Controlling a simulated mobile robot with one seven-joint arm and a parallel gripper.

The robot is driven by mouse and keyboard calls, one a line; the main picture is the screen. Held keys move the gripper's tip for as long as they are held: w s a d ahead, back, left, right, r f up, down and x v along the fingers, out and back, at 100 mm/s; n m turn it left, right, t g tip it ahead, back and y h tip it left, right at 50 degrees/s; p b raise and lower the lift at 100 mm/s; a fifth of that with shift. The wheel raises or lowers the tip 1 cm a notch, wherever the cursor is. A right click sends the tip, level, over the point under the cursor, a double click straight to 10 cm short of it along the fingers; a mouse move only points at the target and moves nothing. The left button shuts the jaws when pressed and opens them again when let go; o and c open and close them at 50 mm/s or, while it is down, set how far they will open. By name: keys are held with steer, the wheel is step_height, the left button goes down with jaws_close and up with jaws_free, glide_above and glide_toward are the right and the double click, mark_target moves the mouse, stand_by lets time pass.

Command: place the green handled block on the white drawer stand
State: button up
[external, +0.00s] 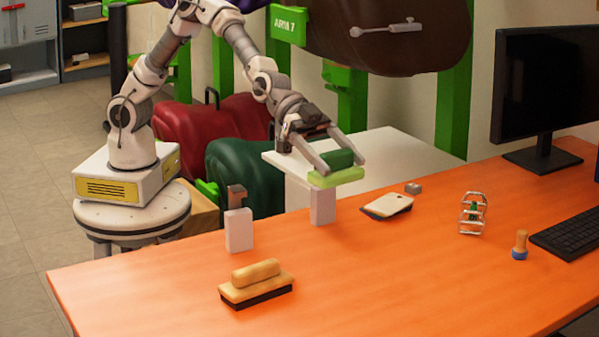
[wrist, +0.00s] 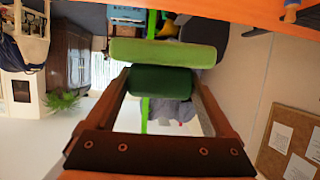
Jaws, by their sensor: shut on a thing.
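The green handled block has a dark green handle (external: 338,157) and a light green base (external: 336,178). My gripper (external: 343,161) is shut on the handle, with a finger on either side. In the wrist view the handle (wrist: 160,81) lies between the fingertips, and the light green base (wrist: 162,52) is beyond it. The white drawer stand (external: 400,153) appears to be the white flat-topped unit behind the orange table. The block overlaps its front edge in the external view; I cannot tell whether they touch. Its drawers are not visible.
On the orange table (external: 400,285) are a pale box (external: 322,206) below the block, a white bottle (external: 239,230), a wooden-handled brush (external: 257,284), a white-topped board (external: 387,206) and a wire frame (external: 473,213). A monitor (external: 552,85) and keyboard (external: 570,232) stand right. The front middle is clear.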

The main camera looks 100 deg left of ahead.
steer(key=shift+m+g, duration=0.4)
steer(key=shift+m, duration=0.1)
steer(key=d+b, duration=0.1)
steer(key=d, duration=0.1)
steer(key=s+d, duration=0.1)
steer(key=d, duration=0.1)
steer(key=shift+s+d+r+b, duration=0.1)
steer(key=shift+d+r+b, duration=0.05)
steer(key=shift+d+b, duration=0.2)
steer(key=b, duration=0.1)
glide_above(326, 295)
step_height(326, 295, down, 16)
steer(key=shift+f, duration=0.2)
steer(key=shift+f+h+b, duration=0.3)
steer(key=shift+f+b, duration=0.4)
steer(key=shift+f, duration=1.15)
steer(key=shift+f, duration=0.2)
steer(key=o, duration=1.1)
steer(key=shift+o, duration=0.2)
steer(key=shift+r, duration=0.1)
